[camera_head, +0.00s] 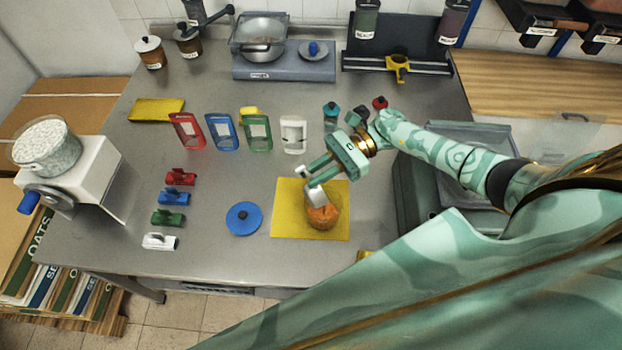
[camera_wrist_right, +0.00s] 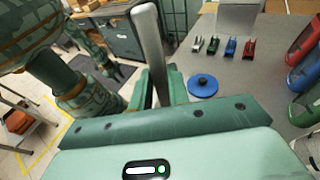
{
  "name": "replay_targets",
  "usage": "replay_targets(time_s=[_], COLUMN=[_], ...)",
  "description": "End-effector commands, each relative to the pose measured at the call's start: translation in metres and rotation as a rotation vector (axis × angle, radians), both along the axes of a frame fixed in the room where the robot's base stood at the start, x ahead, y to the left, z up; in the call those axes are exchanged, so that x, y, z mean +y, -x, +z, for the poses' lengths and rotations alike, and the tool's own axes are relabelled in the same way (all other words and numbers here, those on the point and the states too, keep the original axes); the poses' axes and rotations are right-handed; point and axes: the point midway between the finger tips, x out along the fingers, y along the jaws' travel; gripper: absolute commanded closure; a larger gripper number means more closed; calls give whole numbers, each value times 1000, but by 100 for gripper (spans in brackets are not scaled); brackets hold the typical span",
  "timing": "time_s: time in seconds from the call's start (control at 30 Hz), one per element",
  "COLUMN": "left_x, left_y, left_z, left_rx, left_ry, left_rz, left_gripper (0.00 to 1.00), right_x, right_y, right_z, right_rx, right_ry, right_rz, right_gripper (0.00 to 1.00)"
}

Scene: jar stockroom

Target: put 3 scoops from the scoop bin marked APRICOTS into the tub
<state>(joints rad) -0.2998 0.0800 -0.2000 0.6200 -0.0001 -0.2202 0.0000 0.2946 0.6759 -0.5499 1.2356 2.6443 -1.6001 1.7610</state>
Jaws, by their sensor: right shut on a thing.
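A small clear tub (camera_head: 323,224) with orange contents stands on a yellow mat (camera_head: 285,222) near the table's front edge. My right gripper (camera_head: 309,178) is above the tub and the mat's upper part. It is shut on a pale grey scoop (camera_head: 316,196), whose lower end is over or in the tub; I cannot tell which. In the right wrist view the scoop's grey bar (camera_wrist_right: 150,45) rises between the fingers. Two scoop bins (camera_head: 548,20) hang at the upper right; their labels are too small to read surely.
A blue lid (camera_head: 244,218) lies left of the mat. A scale (camera_head: 283,66) is at the back. A grey tray (camera_head: 465,140) is on the right. A white mill (camera_head: 75,175) stands far left.

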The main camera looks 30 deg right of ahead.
Motion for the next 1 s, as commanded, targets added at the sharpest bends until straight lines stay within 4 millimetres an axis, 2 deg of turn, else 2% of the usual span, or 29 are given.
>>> replay_targets(time_s=[0.1, 0.4, 1.0], left_x=[0, 0, 0], left_y=[1, 3, 3], left_z=[-12, -28, -32], left_rx=[2, 6, 7], left_ry=[0, 0, 0], left_rz=[0, 0, 0], left_gripper=[64, 64, 64], right_x=[-6, -14, -18], right_y=[0, -1, 0], right_z=[-2, 2, 5], right_rx=[0, 1, 1], right_ry=[-38, -117, -142], right_rz=[-2, 0, 0], right_gripper=[100, 100, 100])
